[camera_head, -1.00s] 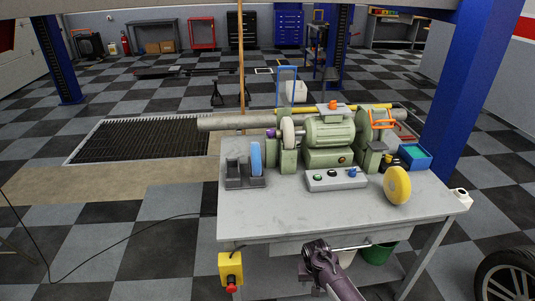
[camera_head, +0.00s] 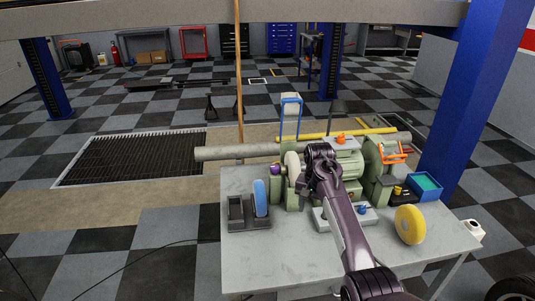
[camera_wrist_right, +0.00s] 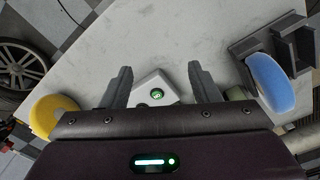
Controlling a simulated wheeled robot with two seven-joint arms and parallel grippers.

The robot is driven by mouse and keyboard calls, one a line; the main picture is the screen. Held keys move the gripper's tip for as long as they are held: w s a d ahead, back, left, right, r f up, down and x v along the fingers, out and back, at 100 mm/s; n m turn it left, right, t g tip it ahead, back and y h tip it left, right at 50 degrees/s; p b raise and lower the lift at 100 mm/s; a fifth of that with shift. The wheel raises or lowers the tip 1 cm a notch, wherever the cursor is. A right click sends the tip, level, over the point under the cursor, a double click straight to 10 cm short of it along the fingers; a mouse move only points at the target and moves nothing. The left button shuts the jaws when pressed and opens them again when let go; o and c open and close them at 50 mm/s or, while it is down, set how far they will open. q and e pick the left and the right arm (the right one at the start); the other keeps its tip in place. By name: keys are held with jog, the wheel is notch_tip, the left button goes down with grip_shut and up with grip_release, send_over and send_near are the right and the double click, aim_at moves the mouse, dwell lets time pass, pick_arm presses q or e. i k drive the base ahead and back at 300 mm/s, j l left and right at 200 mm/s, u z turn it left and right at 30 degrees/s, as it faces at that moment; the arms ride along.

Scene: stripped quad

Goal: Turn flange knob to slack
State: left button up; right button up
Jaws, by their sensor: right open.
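The grinder (camera_head: 347,164) is a green bench machine on the grey table. A small purple knob (camera_head: 275,169), which I take to be the flange knob, sits at its left end beside a pale wheel (camera_head: 293,165). My right gripper (camera_head: 304,188) is in front of the grinder, to the right of the purple knob and apart from it, hiding part of the housing. In the right wrist view its fingers (camera_wrist_right: 161,78) are spread and empty, with the control box's corner (camera_wrist_right: 147,87) and green button (camera_wrist_right: 157,94) showing between them. The purple knob cannot be made out there. My left gripper is out of view.
A dark holder (camera_head: 237,213) with a blue wheel (camera_head: 260,198) stands left on the table (camera_head: 250,265). A yellow wheel (camera_head: 409,225) and a blue bin (camera_head: 425,186) are at the right. The front left tabletop is clear.

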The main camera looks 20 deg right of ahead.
aim_at(275, 168)
jog(key=i, duration=1)
